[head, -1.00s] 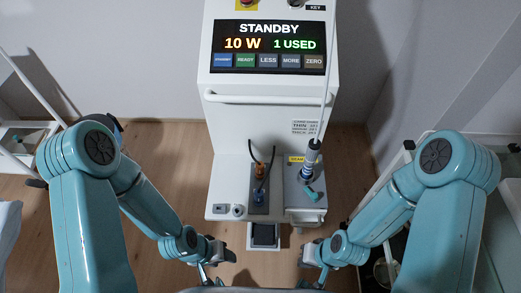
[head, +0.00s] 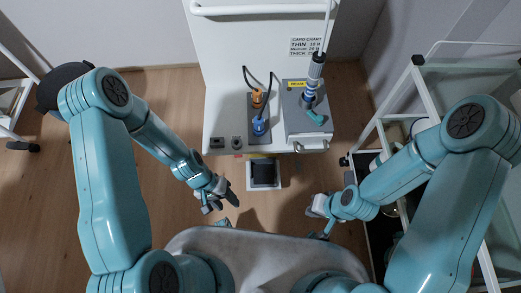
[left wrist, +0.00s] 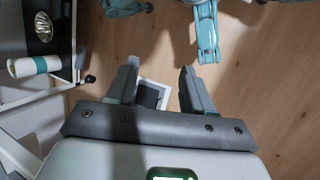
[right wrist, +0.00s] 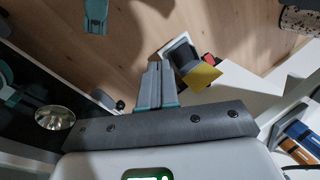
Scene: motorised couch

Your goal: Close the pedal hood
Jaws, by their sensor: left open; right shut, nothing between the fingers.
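The pedal (head: 264,174), a dark pad in a white frame, sits low at the foot of the white machine. In the left wrist view the white frame (left wrist: 163,91) shows between and beyond my fingers. The right wrist view shows the pedal (right wrist: 183,50) with a yellow panel (right wrist: 202,75) and a red part (right wrist: 209,58) beside it; I cannot tell which piece is the hood. My left gripper (head: 222,203) is open and empty, left of and nearer than the pedal. My right gripper (head: 318,222) is shut and empty, to its right, apart from it.
The machine (head: 235,55) stands behind the pedal, with a handle, cables and a probe (head: 314,80) on its ledge. A glass-shelved cart (head: 430,85) stands close on the right. Wooden floor (head: 160,90) is open at the left.

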